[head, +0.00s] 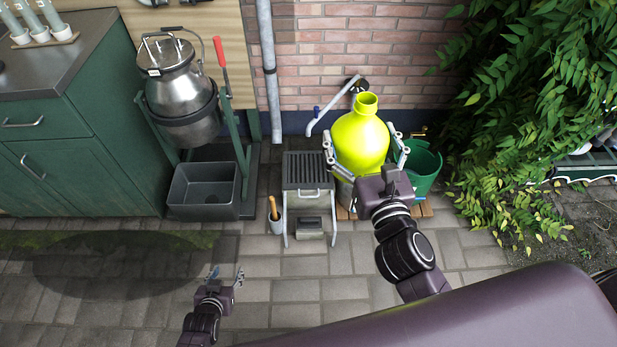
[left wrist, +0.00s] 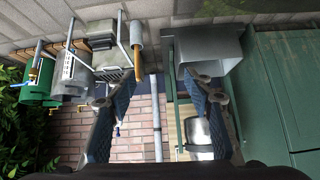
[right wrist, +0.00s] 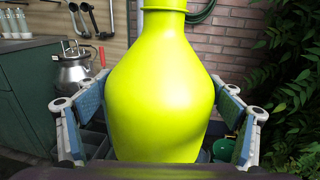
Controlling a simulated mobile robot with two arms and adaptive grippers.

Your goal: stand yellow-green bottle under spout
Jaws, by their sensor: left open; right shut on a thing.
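The yellow-green bottle (head: 361,140) is upright, with its neck at the top. My right gripper (head: 366,158) is shut around its body, one finger on each side. The bottle also fills the middle of the right wrist view (right wrist: 160,85). Its lower end is hidden behind my gripper in the head view. The pale, bent spout (head: 333,108) comes from the brick wall just left of and behind the bottle's neck. My left gripper (head: 226,276) is open and empty, low over the paving at the lower left; its two fingers also show in the left wrist view (left wrist: 150,90).
A slatted metal stand (head: 307,172) stands left of the bottle, with a small cup holding a wooden-handled tool (head: 275,216) beside it. A green tub (head: 424,170) is behind right. A metal churn (head: 182,95) and grey bin (head: 203,190) stand left. Leaves hang at right.

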